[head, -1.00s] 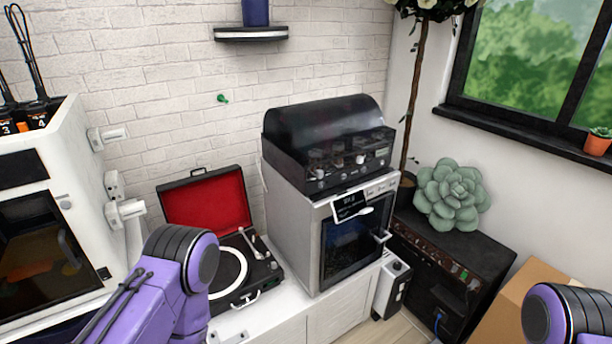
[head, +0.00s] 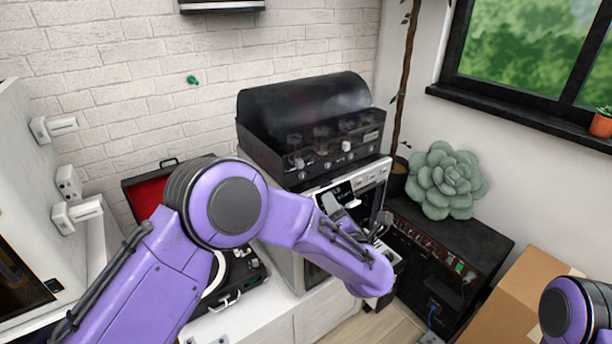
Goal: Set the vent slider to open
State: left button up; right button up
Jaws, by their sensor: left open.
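A black-hooded unit (head: 305,110) sits on top of a silver machine with a dark glass door. Small light knobs line the unit's lower front. I cannot tell which part is the vent slider. My left arm reaches across in front of the silver machine. My left gripper (head: 383,220) is small, dark and partly hidden by my forearm, near the machine's right front edge. It is open, and I see nothing between its fingers. My right gripper is out of view; only part of my right arm shows at lower right.
A record player with a red-lined lid (head: 148,193) is partly behind my left arm. A black amplifier (head: 445,255) with a green succulent (head: 443,180) stands to the right, with a cardboard box (head: 520,300) in front. A white machine (head: 35,190) stands at left.

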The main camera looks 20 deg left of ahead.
aim_at(302, 166)
pick_arm(q)
notch_tip(302, 166, up, 6)
jog(key=a+n+g+y, duration=0.2)
jog(key=n+g+y, duration=0.3)
jog(key=n, duration=1.1)
jog(key=p+x, duration=0.1)
jog(key=x, duration=0.3)
jog(key=p+x, duration=0.2)
jog(key=x, duration=0.2)
jog(key=shift+w+a+f, duration=0.1)
jog(key=shift+w, duration=0.4)
jog(key=shift+w+a+p, duration=0.3)
jog(key=shift+a+p, duration=0.05)
jog(key=shift+a, duration=0.15)
jog(key=shift+w+f, duration=0.1)
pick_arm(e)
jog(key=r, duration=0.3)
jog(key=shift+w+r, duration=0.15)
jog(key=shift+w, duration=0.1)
pick_arm(q)
grip_shut()
